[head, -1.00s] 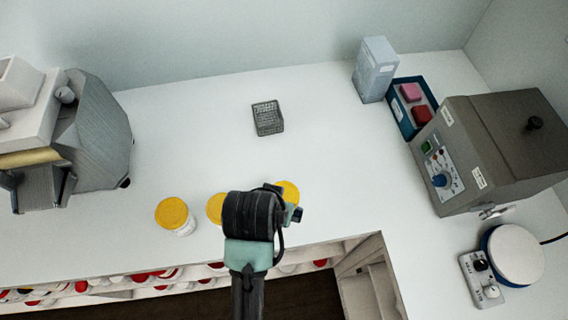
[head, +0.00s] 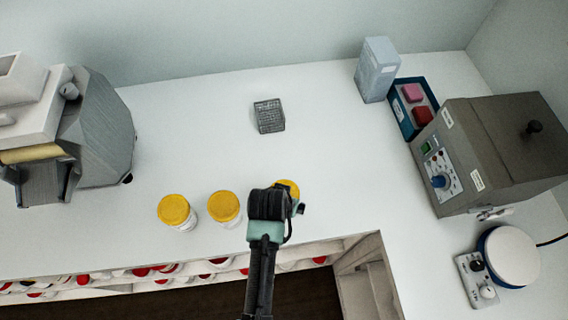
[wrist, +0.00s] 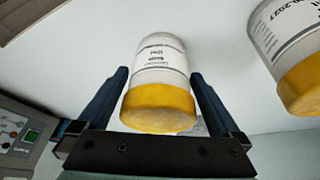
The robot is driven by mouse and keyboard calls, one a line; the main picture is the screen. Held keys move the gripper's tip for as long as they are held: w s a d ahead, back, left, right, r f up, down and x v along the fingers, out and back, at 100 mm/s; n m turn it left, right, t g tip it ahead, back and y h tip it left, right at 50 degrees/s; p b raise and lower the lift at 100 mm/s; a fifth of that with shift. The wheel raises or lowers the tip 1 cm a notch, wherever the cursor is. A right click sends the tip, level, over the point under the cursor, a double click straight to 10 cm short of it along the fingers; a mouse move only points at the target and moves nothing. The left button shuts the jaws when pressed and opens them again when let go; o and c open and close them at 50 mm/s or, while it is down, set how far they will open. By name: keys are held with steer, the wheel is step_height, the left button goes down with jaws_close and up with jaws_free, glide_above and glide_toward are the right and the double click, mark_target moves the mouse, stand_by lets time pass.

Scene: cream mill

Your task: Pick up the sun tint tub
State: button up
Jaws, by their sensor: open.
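Three white tubs with yellow lids stand in a row on the white counter in the head view: a left tub (head: 174,211), a middle tub (head: 224,207) and a right tub (head: 288,187), the last partly hidden behind my wrist. In the wrist view, one tub (wrist: 161,85) lies between the fingers of my gripper (wrist: 160,76), which is open with a gap on each side. This appears to be the right tub. Another tub (wrist: 291,58) shows at the right edge there. Label print is too small to tell which tub is the sun tint.
A wire basket (head: 269,116) stands on the counter behind the tubs. A grey machine (head: 95,130) is at left, and a brown control box (head: 490,150) and round-topped device (head: 511,255) are at right. A blue tray (head: 401,118) holds pink and red blocks.

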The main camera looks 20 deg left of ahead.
steer(key=shift+w+f, duration=0.25)
steer(key=shift+f, duration=0.3)
steer(key=shift+c, duration=0.3)
steer(key=c, duration=1.2)
steer(key=shift+r, duration=0.1)
steer(key=shift+c, duration=0.2)
